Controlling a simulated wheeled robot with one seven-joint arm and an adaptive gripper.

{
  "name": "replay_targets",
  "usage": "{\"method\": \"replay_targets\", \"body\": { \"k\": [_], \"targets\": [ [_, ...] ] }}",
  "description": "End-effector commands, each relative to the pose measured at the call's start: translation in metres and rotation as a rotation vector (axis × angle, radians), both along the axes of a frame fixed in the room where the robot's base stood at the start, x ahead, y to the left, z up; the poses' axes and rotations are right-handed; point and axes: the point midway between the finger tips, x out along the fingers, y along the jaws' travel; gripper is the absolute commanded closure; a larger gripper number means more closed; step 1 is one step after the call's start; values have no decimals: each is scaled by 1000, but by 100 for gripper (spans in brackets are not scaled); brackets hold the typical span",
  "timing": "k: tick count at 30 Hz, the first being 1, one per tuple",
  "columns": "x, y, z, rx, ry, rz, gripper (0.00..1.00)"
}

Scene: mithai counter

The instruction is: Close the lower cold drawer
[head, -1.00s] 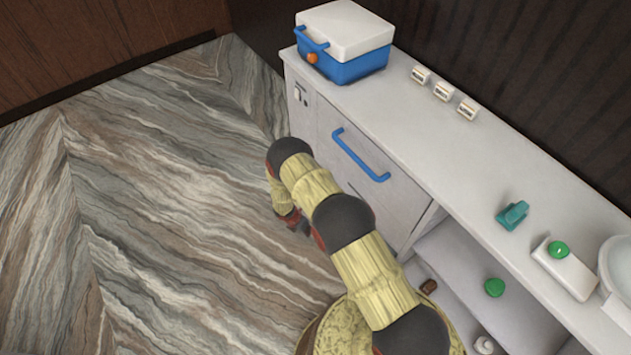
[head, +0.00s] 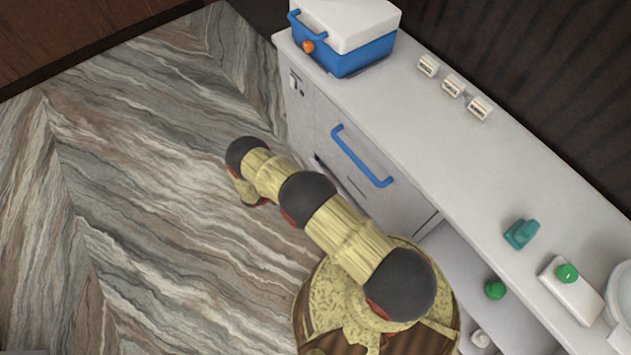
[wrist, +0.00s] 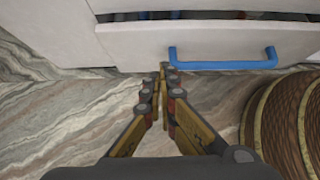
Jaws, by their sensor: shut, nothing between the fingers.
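The lower cold drawer (wrist: 130,40) shows in the wrist view as a white front with a blue bar handle (wrist: 225,64). It stands slightly open: a narrow strip of its inside, with dark items, shows above the front's top edge. My gripper (wrist: 164,72) is shut and empty, its tips by the left end of the handle and below the drawer front. I cannot tell whether they touch. In the head view my arm hides most of the lower drawer and my gripper's tips. The upper drawer with its own blue handle (head: 360,157) looks shut.
A blue cool box with a white lid (head: 345,55) stands on the white counter (head: 415,135). Small labelled blocks (head: 452,86), a teal object (head: 521,233) and a white box (head: 570,290) also stand there. Open shelving lies right of the drawers. The marbled floor (head: 120,200) is clear at left.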

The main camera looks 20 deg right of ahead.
Motion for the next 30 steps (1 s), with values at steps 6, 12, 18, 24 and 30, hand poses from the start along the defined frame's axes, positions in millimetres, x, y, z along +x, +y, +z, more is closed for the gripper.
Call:
{"method": "replay_targets", "body": {
  "k": [6,12,18,24,30],
  "targets": [
    [2,-13,-13,3,-9,-12,100],
    [6,-40,-40,3,-7,-12,100],
    [12,-68,-67,4,-8,-12,100],
    [19,-96,-69,4,-9,-12,100],
    [21,-110,-68,4,-8,-10,100]
  ]
}}
